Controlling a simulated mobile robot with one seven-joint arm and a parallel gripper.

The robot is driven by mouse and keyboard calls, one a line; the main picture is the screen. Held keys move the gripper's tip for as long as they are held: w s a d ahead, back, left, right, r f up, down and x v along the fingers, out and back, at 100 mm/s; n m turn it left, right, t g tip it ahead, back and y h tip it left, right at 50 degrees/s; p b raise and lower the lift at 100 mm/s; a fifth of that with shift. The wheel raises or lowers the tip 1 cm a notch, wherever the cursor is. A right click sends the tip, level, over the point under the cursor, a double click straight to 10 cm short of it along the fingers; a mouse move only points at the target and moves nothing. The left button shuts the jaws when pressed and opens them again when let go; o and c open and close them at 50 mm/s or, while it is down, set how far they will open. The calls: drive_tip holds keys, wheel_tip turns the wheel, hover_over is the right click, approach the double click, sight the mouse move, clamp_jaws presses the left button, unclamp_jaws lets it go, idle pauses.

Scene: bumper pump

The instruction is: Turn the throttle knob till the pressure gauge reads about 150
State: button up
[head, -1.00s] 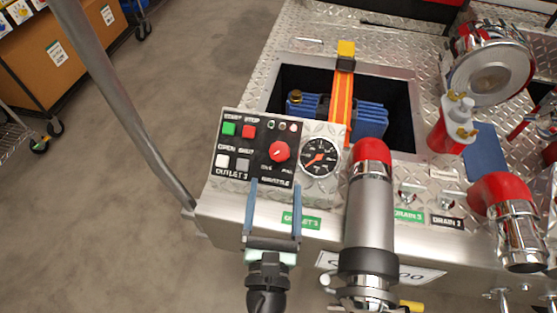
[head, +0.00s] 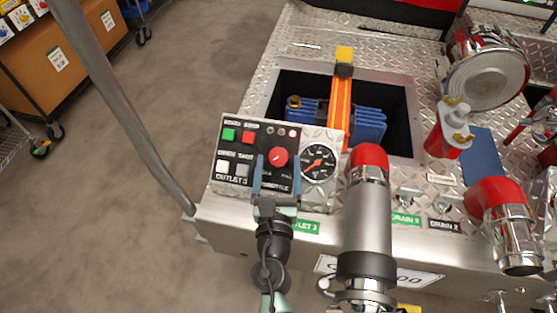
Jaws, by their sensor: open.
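The red throttle knob (head: 278,157) sits on the black control panel (head: 229,176), left of the gauge. My gripper (head: 276,160) is open, with its blue fingers reaching up the panel from below. The fingertips lie on either side of the knob's lower part in the picture; I cannot tell whether they touch it. The pressure gauge (head: 319,162) is a round black dial with an orange-red needle; its numbers are too small to read. The throttle label under the knob is partly hidden by my gripper.
Green (head: 228,134) and red (head: 249,137) buttons sit left of the knob, with white and grey buttons below. A large red-topped pipe (head: 368,205) rises right of my gripper. A grey handrail (head: 128,115) stands to the left. An open recess lies behind the panel.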

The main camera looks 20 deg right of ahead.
drive_tip(key=shift+w+d, duration=0.25)
drive_tip(key=shift+w, duration=0.2)
clamp_jaws()
